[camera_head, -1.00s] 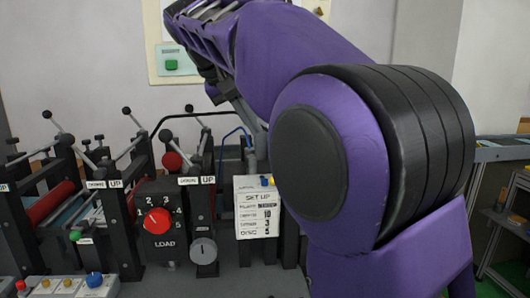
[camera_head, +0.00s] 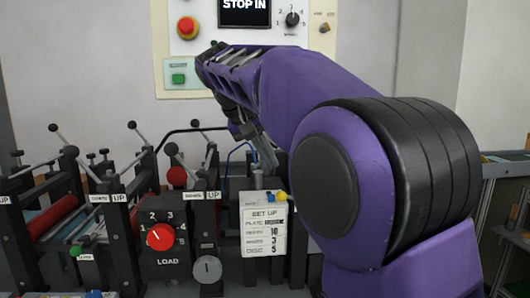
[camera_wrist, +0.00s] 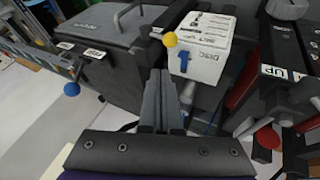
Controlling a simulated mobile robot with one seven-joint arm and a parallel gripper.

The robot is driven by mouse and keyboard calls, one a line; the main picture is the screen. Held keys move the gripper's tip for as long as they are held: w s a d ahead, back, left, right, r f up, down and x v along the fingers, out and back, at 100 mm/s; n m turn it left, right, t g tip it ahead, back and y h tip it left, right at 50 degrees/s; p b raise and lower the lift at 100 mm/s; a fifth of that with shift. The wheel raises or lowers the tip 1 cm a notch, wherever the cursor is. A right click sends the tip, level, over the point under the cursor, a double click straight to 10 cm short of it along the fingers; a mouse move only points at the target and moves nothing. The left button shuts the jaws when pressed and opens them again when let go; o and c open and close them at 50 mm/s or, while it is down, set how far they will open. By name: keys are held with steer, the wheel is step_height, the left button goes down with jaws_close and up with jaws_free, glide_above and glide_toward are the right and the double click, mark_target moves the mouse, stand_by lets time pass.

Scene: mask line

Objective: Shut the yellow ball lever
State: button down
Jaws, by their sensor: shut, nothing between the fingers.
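The yellow ball (camera_head: 281,196) of the lever shows at the top right of the white set-up box in the head view. In the wrist view the yellow ball (camera_wrist: 170,40) is just beyond my fingertips, beside the white box. Its dark lever arm is partly hidden. My gripper (camera_wrist: 157,74) is shut and empty, its fingers pointing toward the ball with a small gap seen in the picture. I cannot tell whether they touch. In the head view my gripper (camera_head: 270,165) hangs just above the box, partly hidden by my arm.
The white box (camera_head: 265,232) carries a blue knob (camera_wrist: 184,61). A red LOAD dial (camera_head: 160,237) and several black-ball levers stand left. A blue ball lever (camera_wrist: 71,88) is left of my gripper in the wrist view. A control panel (camera_head: 187,28) hangs on the wall.

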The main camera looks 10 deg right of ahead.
steer(key=d+f, duration=0.2)
steer(key=w+d+f+b, duration=0.1)
steer(key=d+f, duration=0.1)
steer(key=shift+w+d, duration=0.15)
steer(key=shift+w, duration=0.05)
steer(key=shift+d, duration=0.75)
steer(key=shift+d+r+y+p, duration=0.25)
steer(key=shift+d+y+p, duration=0.3)
steer(key=shift+y+p, duration=0.2)
steer(key=shift+d+m, duration=0.15)
steer(key=shift+m, duration=0.15)
steer(key=shift+d+f+y+p, duration=0.2)
steer(key=shift+d+y+p, duration=1.25)
steer(key=shift+p, duration=0.5)
steer(key=shift+d, duration=0.15)
